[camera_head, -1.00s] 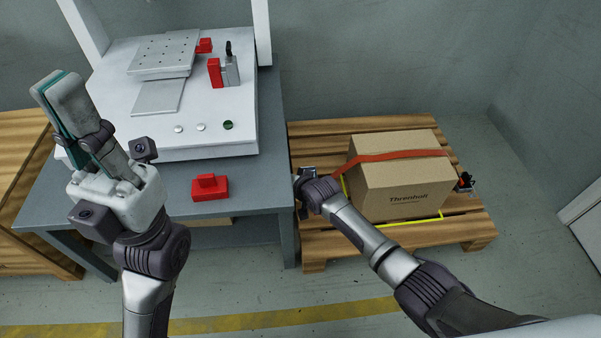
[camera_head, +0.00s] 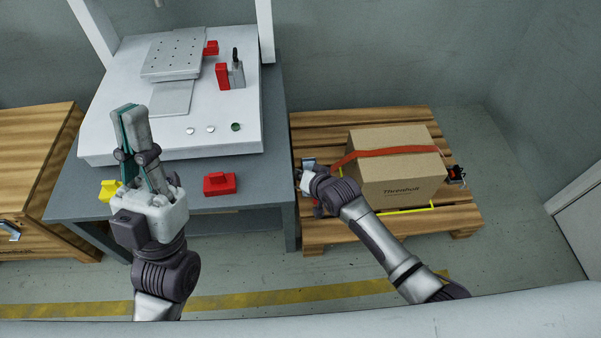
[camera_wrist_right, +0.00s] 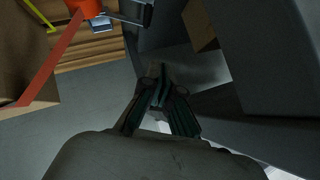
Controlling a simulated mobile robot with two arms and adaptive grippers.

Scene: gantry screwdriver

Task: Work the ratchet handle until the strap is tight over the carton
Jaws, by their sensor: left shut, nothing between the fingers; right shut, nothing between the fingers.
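The brown carton (camera_head: 400,182) stands upright on a wooden pallet. An orange-red strap (camera_head: 400,152) runs over its top, and the strap also shows in the right wrist view (camera_wrist_right: 58,62). A metal ratchet part (camera_head: 308,163) sits at the strap's left end; it shows at the top of the right wrist view (camera_wrist_right: 125,12), partly cut off. A dark fitting (camera_head: 456,174) is at the right end. My right gripper (camera_wrist_right: 160,95) is shut and empty, below the ratchet part and apart from it in that view. My left gripper (camera_head: 130,115) is shut and empty, raised in front of the table.
The grey table (camera_head: 270,160) holds a white machine base (camera_head: 245,125), a red block (camera_head: 220,184) and a yellow block (camera_head: 110,190). The pallet (camera_head: 330,235) stands right of the table, close to its edge. A wooden crate (camera_head: 30,165) is at far left.

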